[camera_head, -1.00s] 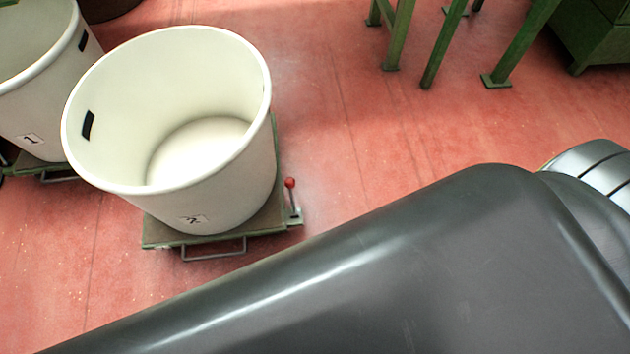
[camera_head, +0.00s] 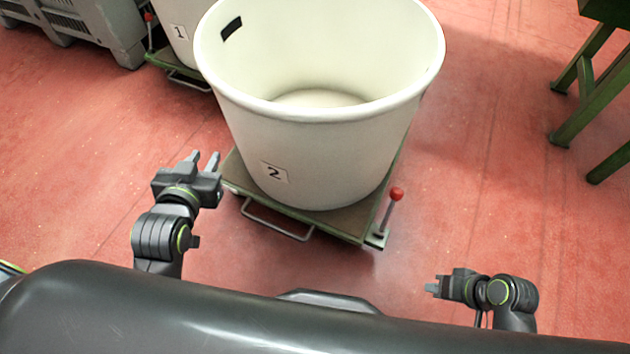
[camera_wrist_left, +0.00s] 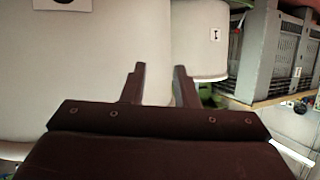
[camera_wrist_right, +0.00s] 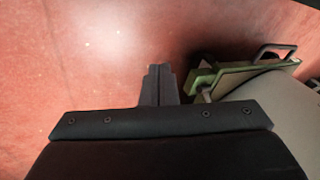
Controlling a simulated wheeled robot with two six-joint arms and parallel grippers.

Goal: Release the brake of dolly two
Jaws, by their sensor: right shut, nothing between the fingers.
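Dolly two (camera_head: 340,219) is a low green platform with a grey bar handle (camera_head: 278,220) at its front. It carries a white tub (camera_head: 330,150) labelled 2. Its brake lever (camera_head: 388,213), with a red ball knob (camera_head: 396,194), stands at the front right corner, tilted slightly right. My left gripper (camera_head: 205,160) is open and empty, left of the dolly's front left corner. My right gripper (camera_head: 430,287) is shut and empty, in front of and to the right of the lever, apart from it. The dolly's edge (camera_wrist_right: 205,82) shows in the right wrist view; the red knob does not.
Dolly one (camera_head: 170,65) with another white tub (camera_head: 182,30) stands behind at the left. Grey crates (camera_head: 95,25) are at the far left. Green table legs (camera_head: 590,110) stand at the right. The red floor right of the lever is clear.

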